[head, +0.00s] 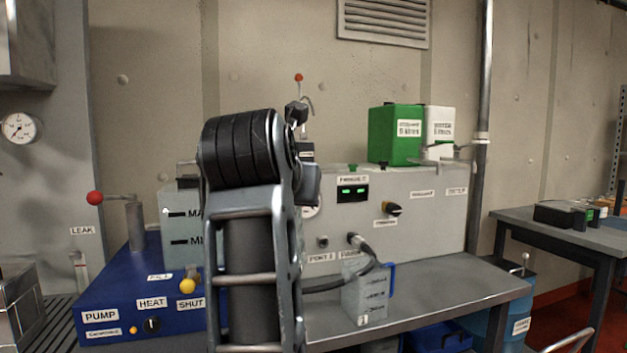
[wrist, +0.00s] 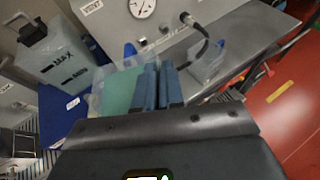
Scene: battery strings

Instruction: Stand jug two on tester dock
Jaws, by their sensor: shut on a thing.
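My gripper (wrist: 159,72) is shut on a translucent jug (wrist: 104,92) with pale green liquid inside. The jug is low in the wrist view, left of the fingers, partly hidden by my wrist. I cannot read a number on it. In the head view my arm hides the gripper and the held jug. Another clear jug (head: 366,298) with a blue handle stands on the bench under the grey tester (head: 428,228), with a black hose at its top. It also shows in the wrist view (wrist: 208,66). I cannot make out the dock.
A blue pump unit (head: 128,290) stands left, with a marked tank (head: 180,232) and a red-knobbed lever (head: 95,198). Green (head: 393,135) and white (head: 440,126) containers stand on the tester. The grey bench (head: 445,300) is clear right of the standing jug.

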